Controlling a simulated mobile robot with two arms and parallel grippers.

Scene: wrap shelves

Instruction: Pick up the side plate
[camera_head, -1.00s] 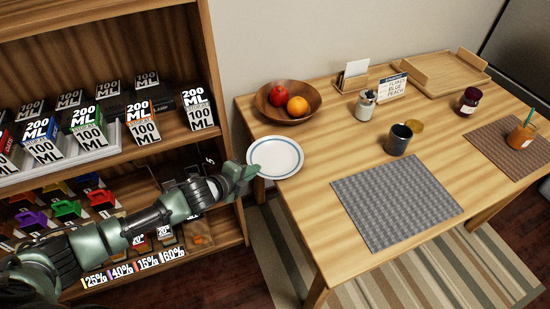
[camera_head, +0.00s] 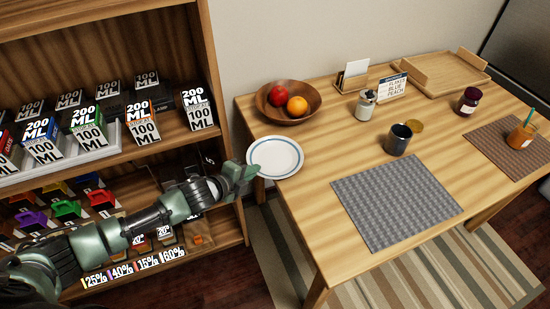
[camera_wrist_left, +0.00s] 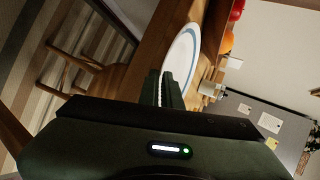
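The side plate (camera_head: 275,158) is white with a blue ring. My left gripper (camera_head: 247,173) is at the plate's left rim. In the left wrist view the plate (camera_wrist_left: 184,50) runs down to the gripper (camera_wrist_left: 164,90), whose two fingers stand close together with a white strip of the rim between them. They look shut on the rim, and the fingertips partly hide it. My right gripper is in neither view.
A wooden bowl (camera_head: 266,108) with fruit stands just behind the plate. A grey placemat (camera_head: 395,202), a dark mug (camera_head: 398,140) and a jar (camera_head: 365,106) are to the right. A shelf unit (camera_head: 222,95) with boxes stands left of the table.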

